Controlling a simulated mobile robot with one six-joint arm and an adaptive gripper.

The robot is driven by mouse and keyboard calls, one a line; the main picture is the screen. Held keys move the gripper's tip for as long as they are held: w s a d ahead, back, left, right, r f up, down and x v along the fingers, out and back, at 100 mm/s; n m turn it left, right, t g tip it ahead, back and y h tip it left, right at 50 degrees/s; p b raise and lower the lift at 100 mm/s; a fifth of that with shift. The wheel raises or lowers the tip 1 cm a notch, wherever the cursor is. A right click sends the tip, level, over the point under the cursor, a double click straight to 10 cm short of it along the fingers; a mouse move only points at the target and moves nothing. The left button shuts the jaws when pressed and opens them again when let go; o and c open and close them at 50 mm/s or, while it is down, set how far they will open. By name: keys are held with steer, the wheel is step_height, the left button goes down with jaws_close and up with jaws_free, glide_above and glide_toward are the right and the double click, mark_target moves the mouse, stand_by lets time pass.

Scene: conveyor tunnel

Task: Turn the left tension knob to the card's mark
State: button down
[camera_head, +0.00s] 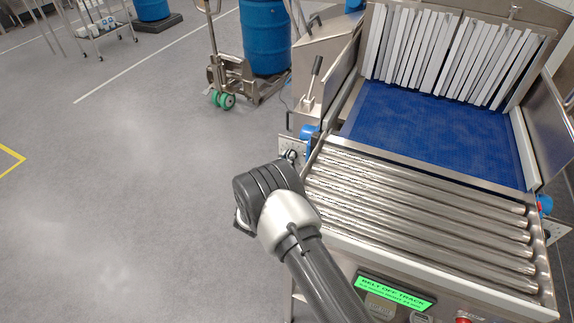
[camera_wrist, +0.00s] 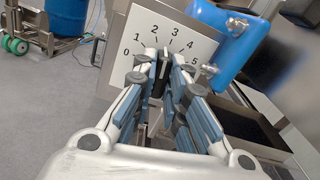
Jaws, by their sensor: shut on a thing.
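In the wrist view my gripper (camera_wrist: 163,60) reaches to a white dial plate (camera_wrist: 142,30) with black numbers 0 to 5 and short tick lines. Its fingertips are closed on the left tension knob (camera_wrist: 166,62), a small dark piece in front of the plate, mostly hidden by the fingers. A pale edge stands up between the tips, near the middle of the scale; I cannot tell its exact reading. In the head view the dial plate (camera_head: 286,144) shows at the conveyor's left side, and my arm hides most of the gripper. I cannot make out the card with the mark.
A blue cylindrical part (camera_wrist: 228,42) sits close right of the fingers. Steel rollers (camera_head: 420,205) and a blue belt (camera_head: 430,130) lie to the right. A green display (camera_head: 395,291) reads "BELT OFF TRACK".

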steer(key=shift+m+b, duration=0.45)
steer(key=shift+m, duration=0.45)
steer(key=c, duration=1.6)
jaws_free()
steer(key=shift+s, duration=0.1)
steer(key=v, duration=1.1)
steer(key=shift+s+a, duration=0.15)
steer(key=shift+s, duration=0.25)
steer(key=shift+r, duration=0.1)
